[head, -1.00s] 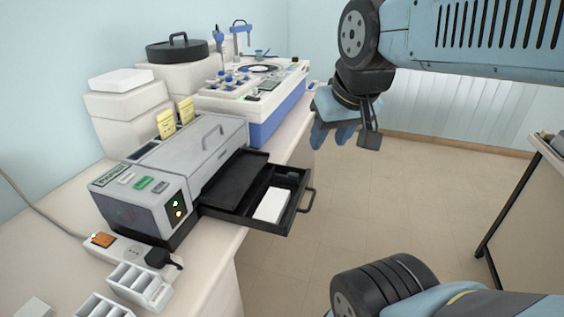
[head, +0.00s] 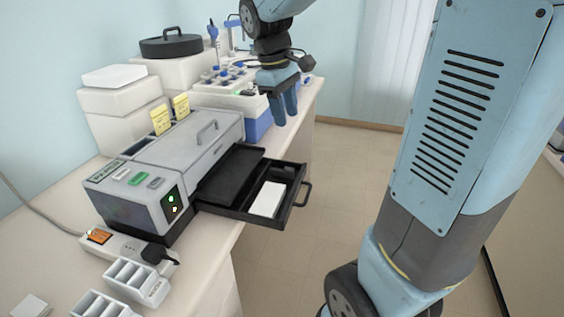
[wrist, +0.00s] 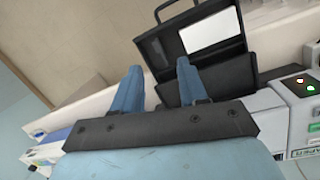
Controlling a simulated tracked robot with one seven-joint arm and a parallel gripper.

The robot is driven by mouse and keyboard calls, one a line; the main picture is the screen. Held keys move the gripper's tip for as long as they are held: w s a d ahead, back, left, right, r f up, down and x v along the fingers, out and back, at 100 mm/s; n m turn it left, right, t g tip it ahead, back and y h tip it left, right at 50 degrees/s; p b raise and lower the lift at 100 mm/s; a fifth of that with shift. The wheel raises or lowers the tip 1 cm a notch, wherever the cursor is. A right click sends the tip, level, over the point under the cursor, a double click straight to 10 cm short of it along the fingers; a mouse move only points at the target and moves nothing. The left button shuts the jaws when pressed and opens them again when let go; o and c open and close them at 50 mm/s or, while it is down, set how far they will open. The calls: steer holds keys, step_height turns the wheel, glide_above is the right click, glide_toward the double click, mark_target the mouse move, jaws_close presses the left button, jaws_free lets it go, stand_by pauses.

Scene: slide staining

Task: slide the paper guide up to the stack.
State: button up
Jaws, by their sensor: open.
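A white paper stack (head: 267,198) lies flat in the open black tray (head: 238,211) that juts from the front of the grey printer (head: 180,160). A small dark block, seemingly the paper guide (head: 290,171), sits near the tray's far end, apart from the stack. The stack also shows in the wrist view (wrist: 211,33), but the dark guide is hard to make out there against the tray. My gripper (head: 285,118) is open and empty, its blue fingers pointing down above and beyond the tray's far end. The fingers (wrist: 159,68) show before the tray in the wrist view.
The tray's handle (head: 306,193) sticks out over the bench edge. A white and blue instrument (head: 258,128) stands behind the printer. White racks (head: 138,283) and a power strip (head: 128,250) lie in front. Open floor (head: 345,180) is to the right.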

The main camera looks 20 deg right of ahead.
steer(key=w+a+f+n+g+h, duration=0.1)
steer(key=w+a+f+n+g, duration=0.15)
steer(key=w+f, duration=0.35)
glide_toward(289, 168)
steer(key=shift+n+h, duration=0.3)
steer(key=shift+n, duration=0.15)
steer(key=x, duration=0.7)
steer(key=shift+s+a+f, duration=0.15)
steer(key=shift+f, duration=0.3)
jaws_close()
